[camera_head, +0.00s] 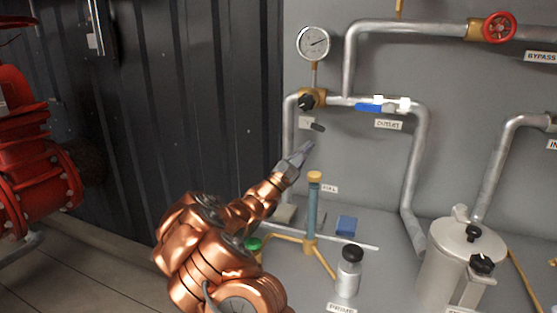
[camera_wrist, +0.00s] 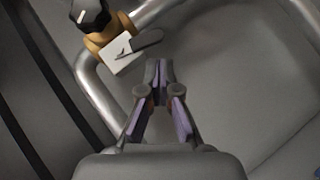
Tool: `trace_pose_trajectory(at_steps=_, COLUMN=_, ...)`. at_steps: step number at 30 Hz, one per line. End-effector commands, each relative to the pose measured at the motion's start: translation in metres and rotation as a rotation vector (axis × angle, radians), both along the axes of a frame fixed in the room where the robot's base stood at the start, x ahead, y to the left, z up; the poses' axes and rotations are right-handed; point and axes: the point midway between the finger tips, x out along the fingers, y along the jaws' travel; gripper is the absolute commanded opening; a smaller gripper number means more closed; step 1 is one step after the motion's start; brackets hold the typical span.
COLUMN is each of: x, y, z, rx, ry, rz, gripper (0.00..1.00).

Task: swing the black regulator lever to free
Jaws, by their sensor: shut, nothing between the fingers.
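The black regulator lever (camera_head: 318,127) is a short dark bar that points right and slightly down in the head view, beside a small pale plate (camera_head: 306,123). In the wrist view the lever (camera_wrist: 147,39) slants up to the right from the plate (camera_wrist: 118,58), which carries a dark mark. A black knob (camera_head: 305,102) on a brass fitting is above it; the knob also shows in the wrist view (camera_wrist: 90,15). My gripper (camera_head: 307,147) is shut and empty, its tips just below the lever and apart from it in the picture. The fingertips (camera_wrist: 160,72) meet in the wrist view.
A grey pipe loop runs around the regulator, with a blue-handled outlet valve (camera_head: 372,107) to the right and a gauge (camera_head: 313,43) above. Below stand a blue-green column (camera_head: 312,207), a blue block (camera_head: 346,225) and a grey canister (camera_head: 458,262).

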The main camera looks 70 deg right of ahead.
Motion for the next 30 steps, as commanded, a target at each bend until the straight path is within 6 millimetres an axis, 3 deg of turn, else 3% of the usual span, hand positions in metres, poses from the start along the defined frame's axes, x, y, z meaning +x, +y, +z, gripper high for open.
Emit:
trace_pose_trajectory(at_steps=2, x=0.007, y=0.01, z=-0.008, rx=0.001, ry=0.006, rz=0.001, gripper=0.0)
trace_pose_trajectory(at_steps=21, x=0.054, y=0.085, z=-0.006, rx=-0.001, ry=0.001, rz=0.001, gripper=0.0)
trace_pose_trajectory(at_steps=30, x=0.067, y=0.106, z=-0.007, rx=0.0, ry=0.001, rz=-0.002, gripper=0.0)
